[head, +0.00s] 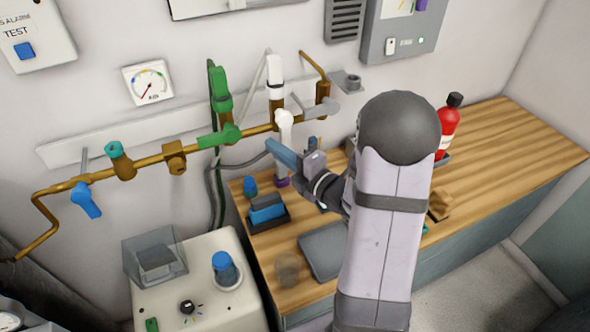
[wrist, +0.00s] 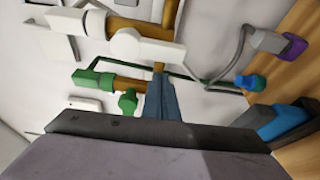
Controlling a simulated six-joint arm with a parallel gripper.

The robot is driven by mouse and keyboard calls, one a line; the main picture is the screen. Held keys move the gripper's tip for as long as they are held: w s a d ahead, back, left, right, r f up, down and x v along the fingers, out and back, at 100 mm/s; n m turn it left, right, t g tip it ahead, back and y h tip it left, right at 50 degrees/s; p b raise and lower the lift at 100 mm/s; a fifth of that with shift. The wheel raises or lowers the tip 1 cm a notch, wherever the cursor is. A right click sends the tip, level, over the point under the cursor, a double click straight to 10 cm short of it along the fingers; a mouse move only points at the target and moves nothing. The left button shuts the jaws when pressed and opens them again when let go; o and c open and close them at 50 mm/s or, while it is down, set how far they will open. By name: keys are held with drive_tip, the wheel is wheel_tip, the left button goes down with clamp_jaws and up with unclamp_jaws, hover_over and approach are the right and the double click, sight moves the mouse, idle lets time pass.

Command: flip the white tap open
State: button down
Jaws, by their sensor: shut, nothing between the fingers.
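The white tap (head: 284,122) sits on the brass pipe on the wall, below a white upright fitting. Its lever points down, across the pipe's run. The wrist view shows its round hub and lever (wrist: 130,43) at top centre. My gripper (head: 273,149) is in front of the wall, just below and left of the lever's lower end. Its blue fingers (wrist: 162,88) are together and hold nothing. The fingertips are close to the lever's end; I cannot tell whether they touch it. My wrist hides part of the bench behind it.
A green tap (head: 220,137) is close on the left, and a blue-handled tap (head: 87,200) is farther left. A grey tap (head: 322,107) is on the right. A grey hose runs below the pipe. The wooden bench holds a blue block in a dark tray (head: 282,222).

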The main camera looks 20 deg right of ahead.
drive_tip(key=s+p, duration=0.1)
drive_tip(key=s, duration=0.2)
drive_tip(key=shift+s+a+r+p, duration=0.1)
drive_tip(key=shift+a+p, duration=0.25)
drive_tip(key=shift+p, duration=0.05)
drive_tip(key=p+v, duration=0.6)
drive_tip(key=shift+s+p, duration=0.3)
